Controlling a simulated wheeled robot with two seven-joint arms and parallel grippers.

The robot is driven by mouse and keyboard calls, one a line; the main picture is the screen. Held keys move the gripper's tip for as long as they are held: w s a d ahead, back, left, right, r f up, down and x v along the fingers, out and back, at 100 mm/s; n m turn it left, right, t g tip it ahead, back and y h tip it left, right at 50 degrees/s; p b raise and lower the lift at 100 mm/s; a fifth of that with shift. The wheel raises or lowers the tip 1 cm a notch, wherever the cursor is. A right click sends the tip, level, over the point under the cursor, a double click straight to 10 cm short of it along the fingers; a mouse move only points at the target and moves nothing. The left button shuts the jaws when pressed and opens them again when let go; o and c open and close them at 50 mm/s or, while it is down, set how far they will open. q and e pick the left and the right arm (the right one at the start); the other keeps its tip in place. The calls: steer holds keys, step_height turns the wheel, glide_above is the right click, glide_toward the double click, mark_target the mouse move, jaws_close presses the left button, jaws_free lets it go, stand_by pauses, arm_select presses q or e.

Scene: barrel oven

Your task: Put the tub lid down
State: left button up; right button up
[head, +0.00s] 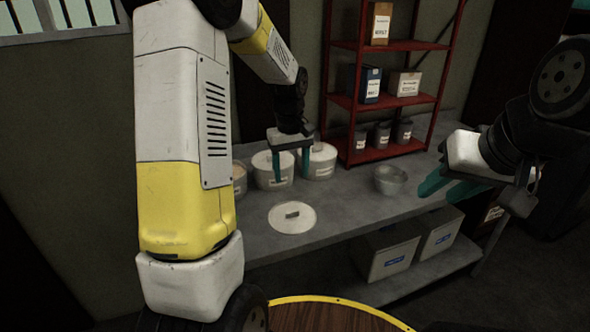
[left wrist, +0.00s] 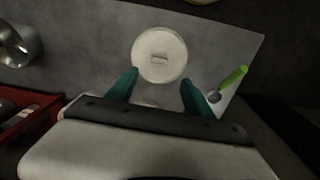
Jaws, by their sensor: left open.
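The round white tub lid (head: 292,228) lies flat on the grey bench, its small handle facing up. It also shows in the left wrist view (left wrist: 160,70), beyond my fingertips. My left gripper (head: 292,178) is open and empty, with teal fingers pointing down above the bench, behind the lid and apart from it. White tubs stand at the back: one (head: 268,180) partly behind my left gripper, one (head: 322,166) to its right with a lid on. A third tub (head: 240,186) is mostly hidden by my left arm. My right gripper (head: 437,192) is at the right, its teal fingers apart and empty.
A metal bowl (head: 390,181) stands on the bench to the right. A red shelf (head: 395,102) with boxes and jars is at the back. Bins (head: 388,262) sit on the lower shelf. A green-handled tool (left wrist: 234,78) shows in the left wrist view. The bench around the lid is clear.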

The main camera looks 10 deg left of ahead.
arm_select(q)
steer(key=s+d+r+m+t+h, duration=0.1)
steer(key=s+r+m+t, duration=0.2)
steer(key=s+r, duration=0.4)
steer(key=s+d+r+m+t+h, duration=0.1)
steer(key=s+r, duration=0.6)
steer(key=s, duration=0.9)
steer(key=m+t, duration=0.1)
steer(key=m, duration=0.1)
steer(key=shift+r+m+t, duration=0.4)
